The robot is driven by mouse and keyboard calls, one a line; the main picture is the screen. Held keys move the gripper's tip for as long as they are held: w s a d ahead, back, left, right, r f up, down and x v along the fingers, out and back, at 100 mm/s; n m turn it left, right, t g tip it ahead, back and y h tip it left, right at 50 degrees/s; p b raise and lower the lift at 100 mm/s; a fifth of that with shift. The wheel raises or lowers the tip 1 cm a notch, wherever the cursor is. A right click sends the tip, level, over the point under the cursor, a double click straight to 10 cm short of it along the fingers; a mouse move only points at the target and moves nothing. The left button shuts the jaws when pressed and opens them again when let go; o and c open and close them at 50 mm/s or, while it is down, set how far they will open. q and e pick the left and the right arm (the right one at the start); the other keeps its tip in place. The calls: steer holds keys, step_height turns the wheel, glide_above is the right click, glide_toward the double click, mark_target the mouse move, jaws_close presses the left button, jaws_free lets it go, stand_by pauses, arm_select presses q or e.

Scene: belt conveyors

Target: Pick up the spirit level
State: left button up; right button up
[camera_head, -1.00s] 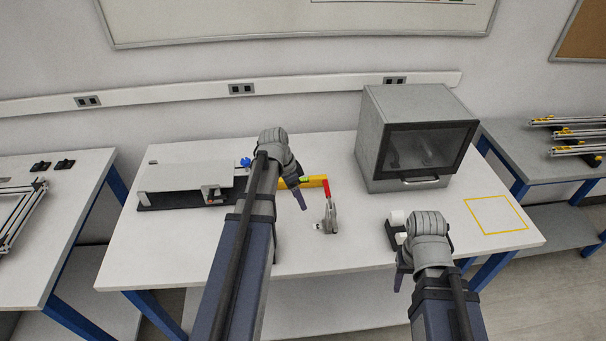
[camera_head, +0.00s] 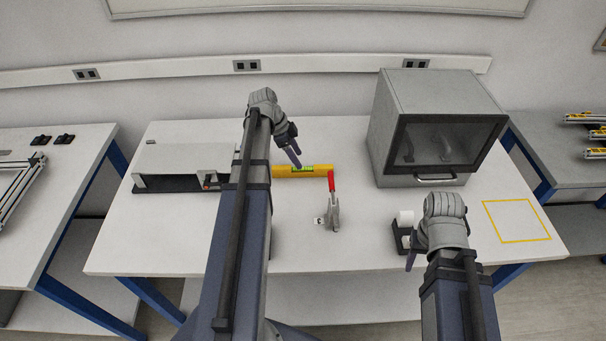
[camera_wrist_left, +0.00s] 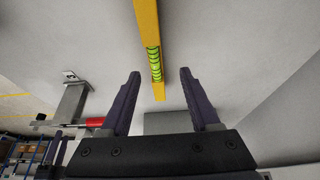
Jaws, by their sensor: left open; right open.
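The yellow spirit level (camera_head: 283,171) with a green vial lies on the white table (camera_head: 290,238), in the middle of the head view. In the left wrist view the spirit level (camera_wrist_left: 147,30) runs down from the top edge, and its end shows between the two open fingers. My left gripper (camera_head: 294,152) is beside the level in the head view; in the left wrist view its fingers (camera_wrist_left: 157,90) are apart and hold nothing. My right gripper (camera_head: 411,258) is over the table's front edge, away from the level. Its opening is hard to make out.
A red-handled clamp (camera_head: 333,213) stands just in front of the level's right end. A grey cabinet (camera_head: 398,100) with a dark window is at the back right. A grey device (camera_head: 182,160) stands left. A yellow square outline (camera_head: 499,239) marks free room at right.

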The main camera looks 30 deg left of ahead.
mark_target(303, 171)
arm_select(q)
steer(key=shift+f, duration=0.15)
steer(key=b+x, duration=0.2)
steer(key=s+b+x, duration=0.1)
steer(key=b+x, duration=0.1)
steer(key=shift+w+d+f, duration=0.15)
steer(key=shift+f, duration=0.1)
steer(key=shift+w+d+f+b, duration=0.15)
steer(key=shift+f+b, duration=0.2)
steer(key=shift+b, duration=0.05)
steer(key=shift+r, duration=0.1)
jaws_close()
